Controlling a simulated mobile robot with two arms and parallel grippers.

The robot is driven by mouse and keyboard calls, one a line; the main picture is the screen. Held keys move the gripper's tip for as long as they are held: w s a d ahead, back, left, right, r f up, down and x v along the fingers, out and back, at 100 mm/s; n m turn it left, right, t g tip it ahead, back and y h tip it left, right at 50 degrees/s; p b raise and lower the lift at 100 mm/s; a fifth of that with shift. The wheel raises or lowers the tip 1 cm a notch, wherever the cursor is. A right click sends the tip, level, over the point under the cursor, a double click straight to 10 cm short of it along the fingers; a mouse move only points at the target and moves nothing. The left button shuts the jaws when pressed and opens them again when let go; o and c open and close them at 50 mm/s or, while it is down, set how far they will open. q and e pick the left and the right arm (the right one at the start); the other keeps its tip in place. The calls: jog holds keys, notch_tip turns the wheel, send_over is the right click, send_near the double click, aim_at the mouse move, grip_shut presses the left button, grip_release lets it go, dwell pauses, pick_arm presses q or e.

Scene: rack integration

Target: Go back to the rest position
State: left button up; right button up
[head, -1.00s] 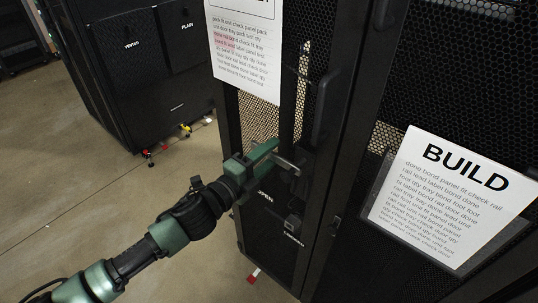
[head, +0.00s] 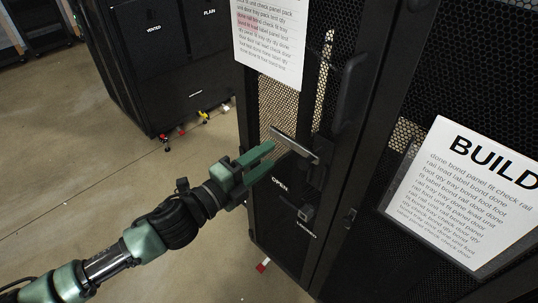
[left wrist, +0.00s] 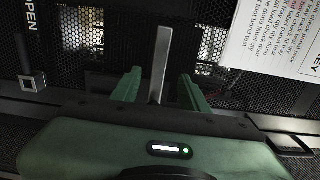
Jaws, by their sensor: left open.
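My left gripper (head: 262,162) is open and empty, with its green fingers pointing at the rack door. A silver handle lever (head: 293,144) sticks out from the black latch on the door, just beyond the fingertips. In the left wrist view the lever (left wrist: 160,65) stands between the two open green fingers (left wrist: 157,88), and in the head view it looks apart from them. My right gripper does not show.
The black mesh rack door (head: 265,210) stands close in front, with a long black pull handle (head: 350,92). A BUILD sheet (head: 465,195) hangs at the right. Another black cabinet (head: 160,70) stands at the back left. Bare floor (head: 70,180) lies to the left.

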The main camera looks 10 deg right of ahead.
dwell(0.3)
